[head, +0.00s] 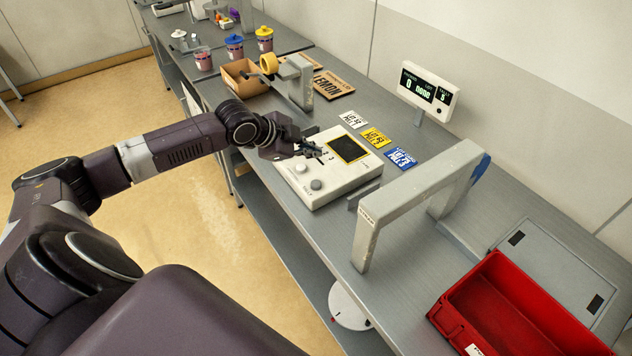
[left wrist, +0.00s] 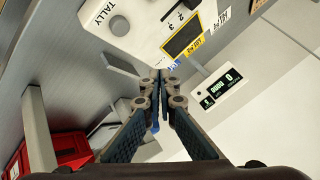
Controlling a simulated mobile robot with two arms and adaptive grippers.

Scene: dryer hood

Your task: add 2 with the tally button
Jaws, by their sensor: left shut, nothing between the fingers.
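The white control box (head: 335,180) stands on the bench with a dark yellow-edged screen on top. Two round knobs or buttons sit on its near side: a grey one (head: 316,184) and a paler one (head: 301,168). In the left wrist view, the word TALLY is printed on the box beside the grey round button (left wrist: 118,25). My left gripper (head: 320,153) is shut and empty over the box's left part, near the printed numbers and the screen. Its closed tips (left wrist: 160,76) also show in the left wrist view. Whether they touch the box is unclear. My right gripper is out of view.
A display (head: 430,88) with green digits stands behind the box; its tally digit is too small to read surely. A grey arch (head: 405,200) and red crate (head: 480,310) lie to the right. Number cards (head: 374,137), a cardboard box (head: 240,77) and lidded jars (head: 235,47) lie beyond.

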